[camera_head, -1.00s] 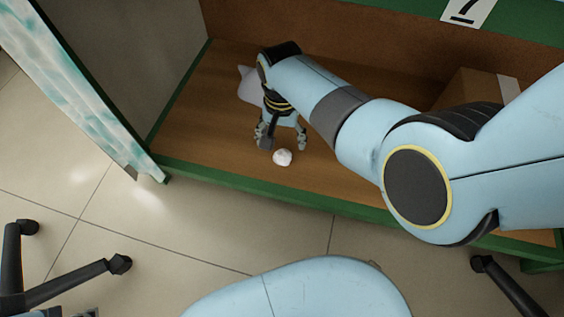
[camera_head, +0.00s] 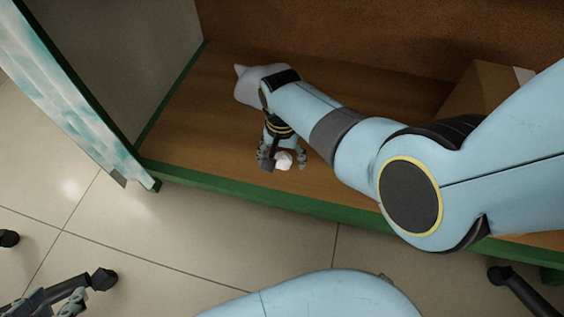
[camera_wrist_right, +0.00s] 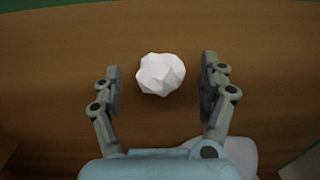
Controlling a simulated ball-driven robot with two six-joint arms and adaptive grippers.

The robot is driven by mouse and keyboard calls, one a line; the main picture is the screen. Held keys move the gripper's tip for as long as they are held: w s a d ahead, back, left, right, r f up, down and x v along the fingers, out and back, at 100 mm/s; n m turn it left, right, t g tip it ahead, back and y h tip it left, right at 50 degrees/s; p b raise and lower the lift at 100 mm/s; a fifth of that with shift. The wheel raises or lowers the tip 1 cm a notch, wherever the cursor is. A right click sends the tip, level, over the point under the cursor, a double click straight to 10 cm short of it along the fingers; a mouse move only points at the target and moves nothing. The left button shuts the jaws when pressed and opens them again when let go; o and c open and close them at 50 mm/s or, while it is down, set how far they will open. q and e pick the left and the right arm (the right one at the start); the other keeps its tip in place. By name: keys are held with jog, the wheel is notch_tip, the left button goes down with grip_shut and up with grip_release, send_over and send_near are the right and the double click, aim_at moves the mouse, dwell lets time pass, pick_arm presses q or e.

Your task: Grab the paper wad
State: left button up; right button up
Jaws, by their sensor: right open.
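The paper wad (camera_head: 283,161) is a small white crumpled ball on the brown shelf floor, close to its green front edge. My right gripper (camera_head: 282,158) reaches down over it with its fingers on either side. In the right wrist view the wad (camera_wrist_right: 160,74) sits between the two open fingertips of the right gripper (camera_wrist_right: 160,76). Gaps show on both sides, so neither finger touches it. My left gripper (camera_head: 54,302) is at the bottom left, partly cut off by the frame, its fingers apart, away from the wad.
A pale grey object with a pointed tip (camera_head: 250,88) lies behind my right wrist, partly hidden. A cardboard box (camera_head: 481,88) stands at the shelf's right. The green front edge (camera_head: 240,196) and the grey side wall (camera_head: 118,58) bound the shelf.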

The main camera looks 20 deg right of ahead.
pick_arm(q)
jog(key=shift+f+t, duration=0.45)
jog(key=shift+t, duration=0.05)
pick_arm(e)
jog(key=shift+f, duration=0.55)
jog(key=shift+c, duration=0.4)
jog(key=c, duration=0.8)
jog(key=shift+o, duration=0.2)
pick_arm(q)
jog(key=shift+s+r, duration=0.1)
pick_arm(e)
jog(key=shift+r, duration=0.1)
